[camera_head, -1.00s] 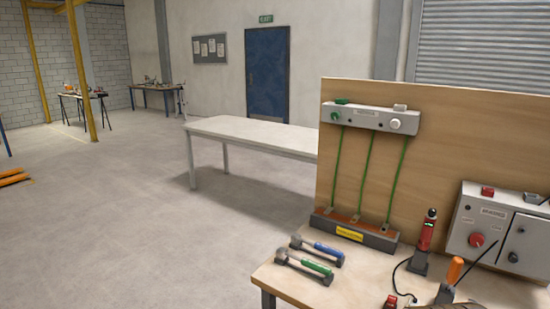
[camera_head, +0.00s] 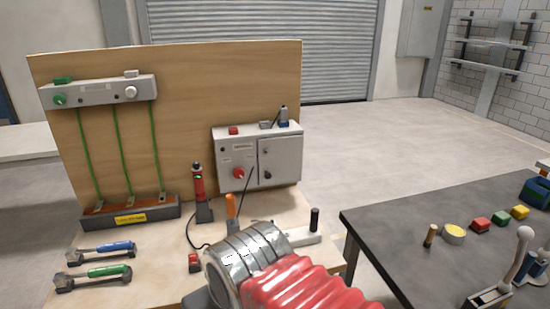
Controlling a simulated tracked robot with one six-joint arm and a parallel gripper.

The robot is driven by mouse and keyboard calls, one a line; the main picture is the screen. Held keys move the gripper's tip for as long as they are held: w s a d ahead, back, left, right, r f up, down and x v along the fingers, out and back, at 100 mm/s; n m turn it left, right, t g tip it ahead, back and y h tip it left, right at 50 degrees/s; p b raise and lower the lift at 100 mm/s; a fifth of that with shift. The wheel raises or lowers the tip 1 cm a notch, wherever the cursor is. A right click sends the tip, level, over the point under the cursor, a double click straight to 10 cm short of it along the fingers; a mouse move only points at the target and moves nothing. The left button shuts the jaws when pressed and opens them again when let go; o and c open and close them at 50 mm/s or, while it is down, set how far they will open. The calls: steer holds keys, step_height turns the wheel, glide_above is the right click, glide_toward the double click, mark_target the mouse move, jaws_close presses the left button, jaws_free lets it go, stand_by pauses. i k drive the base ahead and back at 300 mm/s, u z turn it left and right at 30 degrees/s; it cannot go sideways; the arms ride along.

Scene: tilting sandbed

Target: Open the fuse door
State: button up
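A grey control box (camera_head: 236,158) is mounted low on the right part of the wooden board. Its right half is a plain grey door (camera_head: 284,160) with a small lock near its upper left and a dark knob (camera_head: 267,175) near its lower left edge. The door looks closed, flush with the box front. The left half has a red round knob (camera_head: 239,174) and a label. My gripper is not in view. Part of the bench below the box is hidden by a silver and red ribbed form close to the camera.
A red upright tool (camera_head: 198,188), an orange handle (camera_head: 231,207) and a black cable stand on the bench before the box. A dark table (camera_head: 400,230) with coloured blocks stands at right. Open floor lies behind it.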

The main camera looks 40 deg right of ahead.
mark_target(283, 163)
steer(key=z, duration=0.95)
